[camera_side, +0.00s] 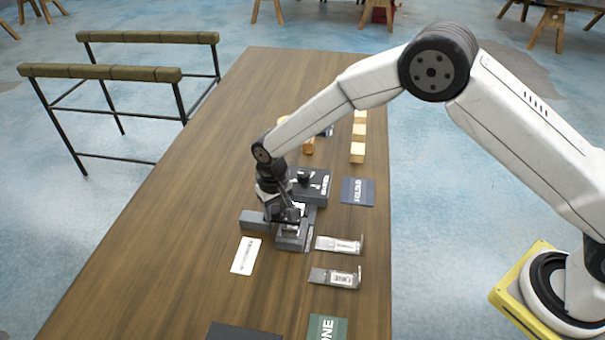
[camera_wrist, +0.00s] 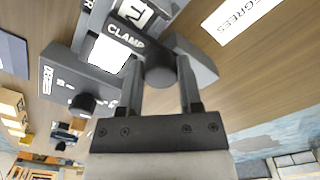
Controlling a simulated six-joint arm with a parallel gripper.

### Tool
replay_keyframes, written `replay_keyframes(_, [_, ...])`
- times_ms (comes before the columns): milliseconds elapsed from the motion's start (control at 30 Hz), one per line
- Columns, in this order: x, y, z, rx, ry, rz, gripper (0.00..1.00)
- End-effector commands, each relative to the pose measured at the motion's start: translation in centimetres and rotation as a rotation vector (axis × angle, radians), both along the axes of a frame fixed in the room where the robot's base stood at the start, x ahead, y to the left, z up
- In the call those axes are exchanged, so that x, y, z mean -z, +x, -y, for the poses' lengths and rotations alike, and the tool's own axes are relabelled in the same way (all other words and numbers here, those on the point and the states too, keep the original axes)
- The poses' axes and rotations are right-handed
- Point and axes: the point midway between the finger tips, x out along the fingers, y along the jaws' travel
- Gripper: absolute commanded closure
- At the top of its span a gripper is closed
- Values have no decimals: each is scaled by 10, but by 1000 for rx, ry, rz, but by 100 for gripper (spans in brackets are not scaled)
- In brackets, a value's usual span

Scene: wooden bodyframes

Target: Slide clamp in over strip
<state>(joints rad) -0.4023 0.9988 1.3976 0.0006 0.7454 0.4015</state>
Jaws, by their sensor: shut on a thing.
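My gripper (camera_side: 287,213) is low over a dark grey fixture (camera_side: 292,241) on the wooden table. In the wrist view my gripper (camera_wrist: 160,80) is shut on the dark round knob of the clamp (camera_wrist: 125,35), a dark grey piece marked CLAMP. The clamp lies at or just above the fixture; I cannot tell whether it touches. A bright white surface, perhaps the strip (camera_wrist: 106,52), shows beside the clamp, partly covered by it. How far the clamp reaches over it is unclear. The fingers hide part of the clamp.
A dark block with a knob (camera_side: 310,182) stands directly behind. A white card (camera_side: 246,256) lies front left. Two metal brackets (camera_side: 338,244) (camera_side: 335,279) lie to the right. A dark blue card (camera_side: 357,191) and wooden blocks (camera_side: 358,152) are farther back. The table's left side is clear.

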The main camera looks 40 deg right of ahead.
Motion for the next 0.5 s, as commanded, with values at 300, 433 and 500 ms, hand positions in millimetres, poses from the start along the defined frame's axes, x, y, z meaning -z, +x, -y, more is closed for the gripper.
replay_keyframes(300, [0,-5,6,1,-4,-3,100])
replay_keyframes(433, [0,-5,7,1,-5,-6,52])
replay_keyframes(500, [0,-6,7,1,-6,-7,29])
